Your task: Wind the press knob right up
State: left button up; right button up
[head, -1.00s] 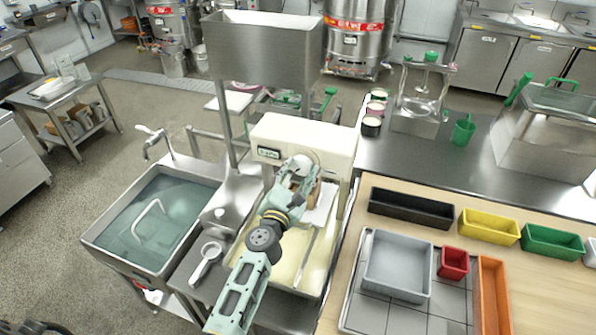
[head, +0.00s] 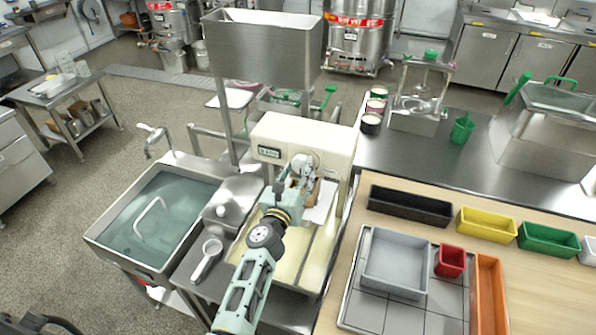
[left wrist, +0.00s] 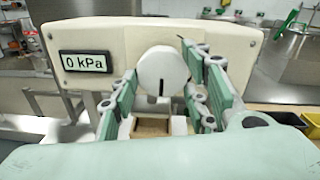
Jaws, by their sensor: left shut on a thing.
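The press knob (left wrist: 161,68) is a round white knob on the front of the cream press head (head: 285,132). Its black mark is upright, low on its face. The display (left wrist: 82,63) left of it reads 0 kPa. My left gripper (head: 303,172) is at the front of the press head, its fingers on both sides of the knob and shut on it. In the head view the gripper hides much of the knob. A brown block in a pale holder (left wrist: 152,127) shows below the knob. My right gripper is in neither view.
A sink of water (head: 155,220) stands left of the press, with a white scoop (head: 208,255) between. Right of it is a wooden table with a grey tray (head: 396,262) and coloured bins (head: 486,225). A steel hopper (head: 262,50) rises behind.

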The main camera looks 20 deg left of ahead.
pick_arm(q)
jog(key=shift+a+r, duration=0.1)
jog(key=shift+a, duration=0.05)
jog(key=shift+c, duration=0.2)
jog(key=o, duration=1.1)
jog(key=shift+s, duration=0.2)
jog(key=s, duration=1.1)
jog(key=shift+s, duration=0.3)
